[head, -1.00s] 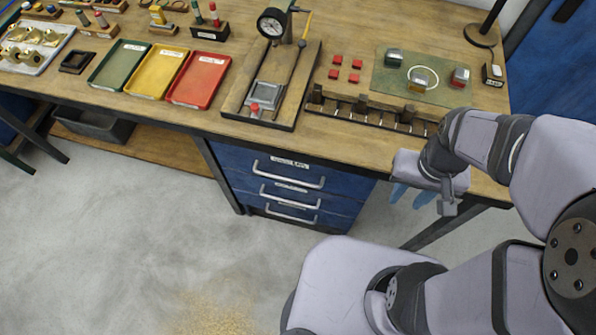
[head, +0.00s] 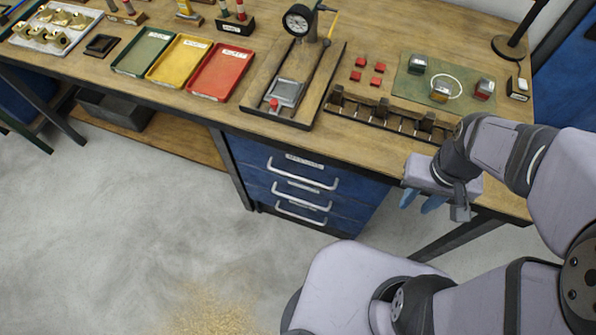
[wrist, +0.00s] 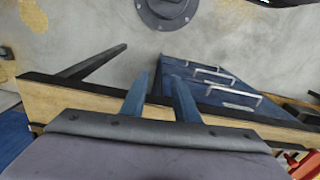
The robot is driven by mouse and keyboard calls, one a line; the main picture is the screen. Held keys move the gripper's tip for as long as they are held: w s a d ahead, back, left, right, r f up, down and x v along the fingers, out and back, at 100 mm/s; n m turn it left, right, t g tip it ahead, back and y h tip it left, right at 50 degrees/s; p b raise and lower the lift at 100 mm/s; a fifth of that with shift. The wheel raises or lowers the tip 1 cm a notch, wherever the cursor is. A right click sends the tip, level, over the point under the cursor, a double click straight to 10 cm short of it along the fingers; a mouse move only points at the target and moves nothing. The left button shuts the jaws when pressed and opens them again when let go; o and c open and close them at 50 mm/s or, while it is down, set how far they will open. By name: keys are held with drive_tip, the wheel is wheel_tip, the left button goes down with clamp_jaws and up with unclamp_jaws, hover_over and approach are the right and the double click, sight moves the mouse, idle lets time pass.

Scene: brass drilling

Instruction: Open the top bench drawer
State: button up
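The blue drawer unit (head: 355,200) hangs under the right half of the bench, with several silver bar handles stacked on its front. The top drawer (head: 262,157) is the uppermost, and its handle (head: 303,180) sits below a small white label. All its drawers look closed. My gripper (head: 420,202) is right of the unit, by the bench's front edge, with its blue fingers apart and empty. In the wrist view my gripper (wrist: 160,76) shows both fingers with a gap between them. The unit's handles, including the top drawer's handle (wrist: 234,92), are to the right there, apart from the fingers.
The wooden bench (head: 375,147) overhangs the drawers. On it are a dial gauge stand (head: 300,20), red squares (head: 355,75), a green mat (head: 408,88) and a red tray (head: 222,72). The floor (head: 130,220) before the drawers is clear.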

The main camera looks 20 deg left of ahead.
drive_tip(key=w+a+f+n+b, duration=0.2)
drive_tip(key=a+f+n+b, duration=0.1)
drive_tip(key=a+b, duration=0.15)
drive_tip(key=w+a+f+n+b, duration=0.2)
drive_tip(key=a+n+b, duration=0.15)
drive_tip(key=a, duration=0.25)
drive_tip(key=n+t+b, duration=0.2)
drive_tip(key=n+b, duration=0.9)
drive_tip(key=b, duration=0.3)
approach(287, 174)
drive_tip(key=shift+w+f+b, duration=0.1)
drive_tip(key=shift+w+f, duration=0.1)
drive_tip(key=shift+f, duration=1)
drive_tip(key=shift+w+f+b, duration=0.15)
drive_tip(key=shift+w+f, duration=0.05)
drive_tip(key=shift+f, duration=1)
drive_tip(key=shift+w+f+b, duration=0.1)
drive_tip(key=shift+w+f, duration=0.1)
drive_tip(key=shift+f, duration=1)
clamp_jaws()
